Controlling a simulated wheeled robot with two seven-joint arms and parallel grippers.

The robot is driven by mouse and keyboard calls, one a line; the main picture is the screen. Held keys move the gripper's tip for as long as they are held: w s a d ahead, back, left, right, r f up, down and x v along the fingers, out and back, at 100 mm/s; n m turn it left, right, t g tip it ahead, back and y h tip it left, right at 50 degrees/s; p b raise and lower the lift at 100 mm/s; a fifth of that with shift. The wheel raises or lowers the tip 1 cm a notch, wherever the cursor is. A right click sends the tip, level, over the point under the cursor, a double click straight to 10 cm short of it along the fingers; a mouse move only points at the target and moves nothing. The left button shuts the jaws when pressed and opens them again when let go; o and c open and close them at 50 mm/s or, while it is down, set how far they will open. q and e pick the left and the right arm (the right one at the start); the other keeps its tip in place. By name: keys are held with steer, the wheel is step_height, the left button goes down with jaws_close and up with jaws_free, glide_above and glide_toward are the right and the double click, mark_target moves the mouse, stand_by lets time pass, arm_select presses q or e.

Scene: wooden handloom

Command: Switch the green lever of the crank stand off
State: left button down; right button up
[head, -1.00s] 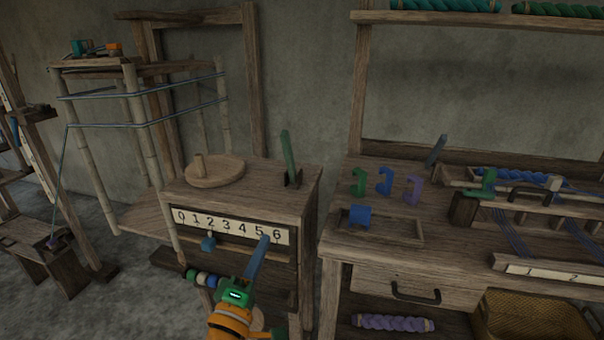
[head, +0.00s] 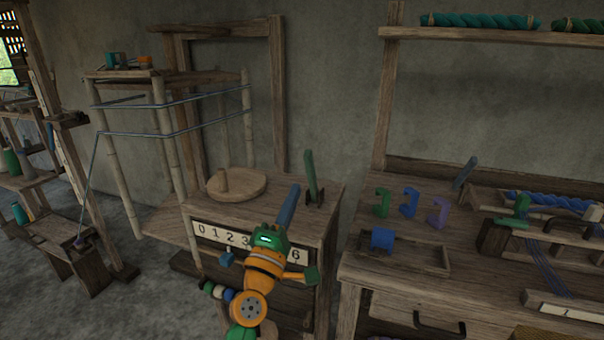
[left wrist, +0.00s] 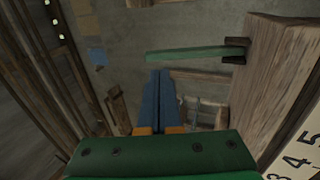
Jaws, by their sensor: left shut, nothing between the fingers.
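The green lever (head: 311,177) stands nearly upright in a dark bracket on top of the wooden crank stand (head: 327,208), near its right side. My left gripper (head: 294,188) is shut and empty, its blue fingers raised in front of the stand. In the head view the fingertips appear just left of the lever, apart from it. In the left wrist view the green lever (left wrist: 195,53) lies across the picture beyond the blue fingertips (left wrist: 160,73), with a gap between. The right gripper is not in view.
A round wooden disc with a peg (head: 237,184) sits on the stand's top, left of the lever. A number strip (head: 209,232) with a blue slider (head: 226,258) is on the front. A workbench (head: 385,285) with coloured hooks stands to the right.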

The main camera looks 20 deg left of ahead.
mark_target(306, 165)
arm_select(q)
steer(key=x, duration=0.5)
steer(key=shift+w+r, duration=0.1)
steer(key=shift+w, duration=0.25)
